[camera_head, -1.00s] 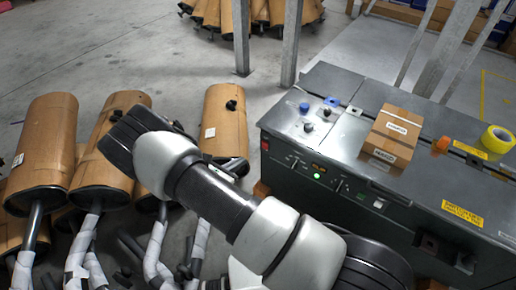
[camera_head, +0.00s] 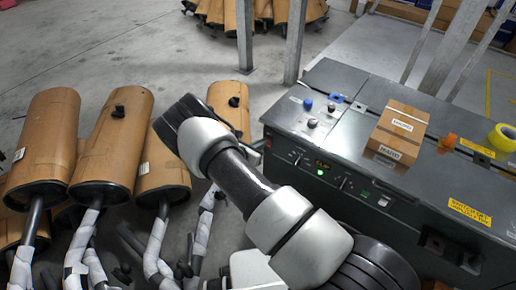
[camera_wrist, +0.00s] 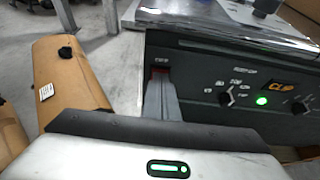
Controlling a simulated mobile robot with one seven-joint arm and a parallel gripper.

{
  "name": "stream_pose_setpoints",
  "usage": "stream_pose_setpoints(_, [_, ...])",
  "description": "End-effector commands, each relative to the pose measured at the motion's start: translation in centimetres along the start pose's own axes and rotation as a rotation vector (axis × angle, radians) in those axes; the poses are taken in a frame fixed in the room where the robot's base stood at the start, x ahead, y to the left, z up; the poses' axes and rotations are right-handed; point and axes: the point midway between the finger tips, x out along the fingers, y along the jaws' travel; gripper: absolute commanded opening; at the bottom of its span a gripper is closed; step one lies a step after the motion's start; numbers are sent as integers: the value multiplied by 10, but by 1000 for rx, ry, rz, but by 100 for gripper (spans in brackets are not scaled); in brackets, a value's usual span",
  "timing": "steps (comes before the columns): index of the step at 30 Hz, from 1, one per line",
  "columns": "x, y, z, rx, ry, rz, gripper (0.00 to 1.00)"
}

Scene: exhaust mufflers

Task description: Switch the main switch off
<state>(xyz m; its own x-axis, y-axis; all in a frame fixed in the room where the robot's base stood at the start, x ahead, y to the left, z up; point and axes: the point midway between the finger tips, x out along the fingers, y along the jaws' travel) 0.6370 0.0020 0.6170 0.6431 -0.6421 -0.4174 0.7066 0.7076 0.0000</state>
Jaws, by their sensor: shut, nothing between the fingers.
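The dark machine (camera_head: 365,165) stands at the right in the head view, with controls on its front panel. In the wrist view a red switch (camera_wrist: 158,72) sits at the left end of that panel under a small label, too small to read. My gripper (camera_wrist: 162,90) is shut and empty, with its fingertips at this switch and covering most of it. I cannot tell whether they touch it or which way it is set. A green light (camera_wrist: 261,101) glows on the panel, beside a black knob (camera_wrist: 226,98) and a lit orange display (camera_wrist: 283,87).
A cardboard box (camera_head: 396,135), yellow tape (camera_head: 502,138) and a blue button (camera_head: 307,103) are on the machine's top. Brown mufflers (camera_head: 112,150) with wrapped pipes stand at the left, close to my arm. Metal posts (camera_head: 293,45) rise behind.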

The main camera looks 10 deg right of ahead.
Motion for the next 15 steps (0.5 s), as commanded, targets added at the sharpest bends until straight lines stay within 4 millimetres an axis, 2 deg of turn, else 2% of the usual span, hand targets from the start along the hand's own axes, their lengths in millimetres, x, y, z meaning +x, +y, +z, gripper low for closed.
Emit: stream_pose_setpoints(15, [7,0,8,1,5,-1,0])
